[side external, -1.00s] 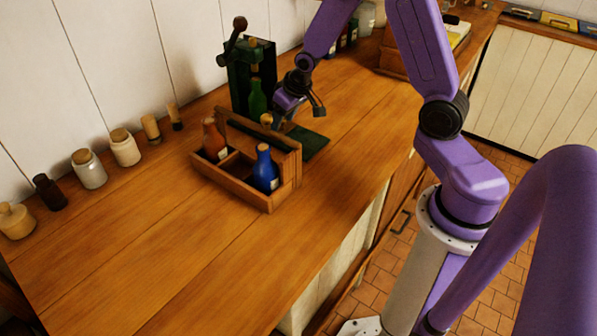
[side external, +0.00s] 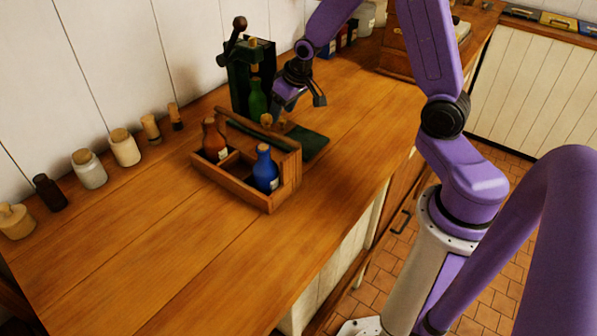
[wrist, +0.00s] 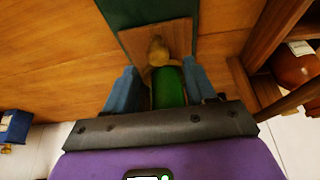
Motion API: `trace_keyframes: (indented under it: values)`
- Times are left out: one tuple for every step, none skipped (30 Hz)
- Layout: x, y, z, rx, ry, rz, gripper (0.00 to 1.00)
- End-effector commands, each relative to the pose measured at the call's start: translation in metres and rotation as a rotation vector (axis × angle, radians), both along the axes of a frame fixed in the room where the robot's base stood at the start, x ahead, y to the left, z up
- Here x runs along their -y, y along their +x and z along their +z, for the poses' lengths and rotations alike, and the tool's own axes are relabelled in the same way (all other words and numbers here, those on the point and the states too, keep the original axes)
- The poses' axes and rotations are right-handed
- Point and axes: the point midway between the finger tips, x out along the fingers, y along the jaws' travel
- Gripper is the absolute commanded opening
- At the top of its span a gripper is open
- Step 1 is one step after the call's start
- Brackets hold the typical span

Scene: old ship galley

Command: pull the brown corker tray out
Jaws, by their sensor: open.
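The dark green corker (side external: 240,80) stands upright by the wall, its flat base (side external: 312,143) on the counter. A green bottle (side external: 257,100) stands at it. In the wrist view, the brown tray (wrist: 135,45) lies on the green base (wrist: 120,12), with a tan rounded knob (wrist: 157,48) over it. My gripper (wrist: 160,78) is open, pointing down, with its blue fingers either side of the green bottle glass (wrist: 168,90) in that picture. In the side view my gripper (side external: 298,98) hovers above the base; the tray there is mostly hidden behind the caddy. I cannot tell whether the fingers touch anything.
A wooden caddy (side external: 232,183) with an orange-brown bottle (side external: 214,140) and a blue bottle (side external: 265,170) stands close in front of the corker. Several jars (side external: 89,170) line the wall. A wooden box (side external: 395,58) stands behind. The front counter is clear.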

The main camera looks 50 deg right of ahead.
Motion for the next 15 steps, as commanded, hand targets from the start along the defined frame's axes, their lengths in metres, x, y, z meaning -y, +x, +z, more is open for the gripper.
trace_keyframes:
  values:
    - [0.0, 0.001, 0.005, 0.002, 0.0, -0.001, 0.55]
    - [0.0, 0.001, 0.008, 0.003, 0.0, -0.001, 0.55]
    - [0.0, 0.001, 0.011, 0.002, -0.001, 0.0, 0.55]
    - [0.0, 0.0, 0.013, 0.002, -0.001, 0.0, 0.55]
    - [0.0, 0.001, 0.016, 0.002, 0.0, 0.0, 0.55]
    - [0.0, 0.0, 0.02, 0.002, 0.0, 0.0, 0.55]
    - [0.0, 0.0, 0.022, 0.002, 0.0, -0.001, 0.55]
    - [0.0, 0.001, 0.025, 0.003, 0.0, -0.001, 0.55]
    - [0.0, 0.001, 0.028, 0.002, 0.001, -0.002, 0.55]
    - [0.0, 0.001, 0.031, 0.003, 0.0, -0.001, 0.55]
    - [0.0, 0.001, 0.033, 0.003, -0.001, -0.001, 0.55]
    - [0.0, 0.001, 0.036, 0.002, -0.001, -0.001, 0.55]
    - [0.0, 0.0, 0.038, 0.001, -0.001, -0.001, 0.55]
    - [0.0, 0.0, 0.039, 0.001, -0.001, -0.001, 0.55]
    - [0.0, 0.0, 0.041, 0.001, -0.001, -0.001, 0.55]
